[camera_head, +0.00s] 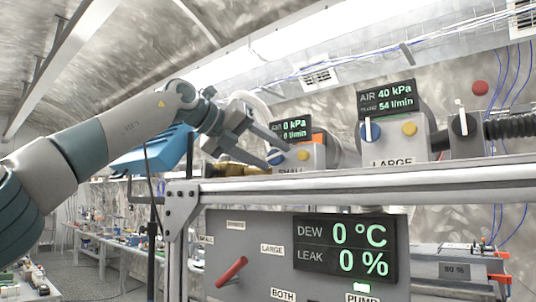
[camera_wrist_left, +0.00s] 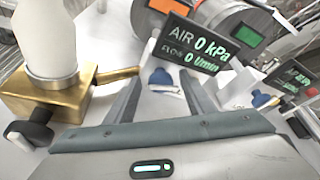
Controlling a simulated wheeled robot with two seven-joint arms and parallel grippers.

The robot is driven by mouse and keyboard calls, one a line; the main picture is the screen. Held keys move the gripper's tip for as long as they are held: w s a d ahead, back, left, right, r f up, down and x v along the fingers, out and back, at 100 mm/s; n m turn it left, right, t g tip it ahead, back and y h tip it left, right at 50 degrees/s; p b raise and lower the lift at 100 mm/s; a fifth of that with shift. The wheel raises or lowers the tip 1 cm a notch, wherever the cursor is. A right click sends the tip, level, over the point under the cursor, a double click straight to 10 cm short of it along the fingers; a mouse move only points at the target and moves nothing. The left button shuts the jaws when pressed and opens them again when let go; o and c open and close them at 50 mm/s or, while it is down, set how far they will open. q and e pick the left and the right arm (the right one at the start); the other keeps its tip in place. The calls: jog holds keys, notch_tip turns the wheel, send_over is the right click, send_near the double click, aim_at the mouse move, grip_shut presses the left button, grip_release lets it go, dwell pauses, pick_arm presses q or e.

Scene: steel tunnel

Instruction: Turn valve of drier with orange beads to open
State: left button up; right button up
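My left gripper (camera_head: 279,155) reaches in from the left, its fingers pointing at the front of the unit labelled SMALL. In the left wrist view the gripper (camera_wrist_left: 162,74) is open, with the blue knob (camera_wrist_left: 161,78) showing between the fingertips; contact cannot be told. The blue knob (camera_head: 277,158) sits beside a yellow button (camera_head: 303,155). An orange patch (camera_wrist_left: 168,7) shows on the cylinder behind the display, and a green patch (camera_wrist_left: 250,36) on another; I cannot make out beads. The SMALL display (camera_head: 291,130) reads 0 kPa and 0 l/min. My right gripper is out of view.
The LARGE unit (camera_head: 399,137) stands to the right, its display (camera_head: 387,98) reading 40 kPa. A brass fitting (camera_wrist_left: 75,98) with a black knob (camera_wrist_left: 28,130) is left of the gripper. A panel below has a red lever (camera_head: 231,271) and a DEW/LEAK display (camera_head: 350,248).

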pick_arm(q)
jog(key=shift+s, duration=0.1)
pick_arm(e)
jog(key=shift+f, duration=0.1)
pick_arm(q)
jog(key=shift+s+a+r+b, duration=0.1)
jog(key=shift+s+a+b, duration=0.25)
jog(key=shift+a, duration=0.15)
jog(key=b+v, duration=0.1)
jog(key=v, duration=0.3)
jog(key=b+v, duration=0.1)
jog(key=v, duration=0.2)
jog(key=shift+s+a+r, duration=0.1)
jog(key=shift+s+a, duration=0.05)
jog(key=b+v, duration=0.1)
jog(key=v, duration=0.7)
jog(key=shift+a+r+b, duration=0.2)
jog(key=shift+a+b, duration=0.05)
jog(key=shift+b, duration=0.05)
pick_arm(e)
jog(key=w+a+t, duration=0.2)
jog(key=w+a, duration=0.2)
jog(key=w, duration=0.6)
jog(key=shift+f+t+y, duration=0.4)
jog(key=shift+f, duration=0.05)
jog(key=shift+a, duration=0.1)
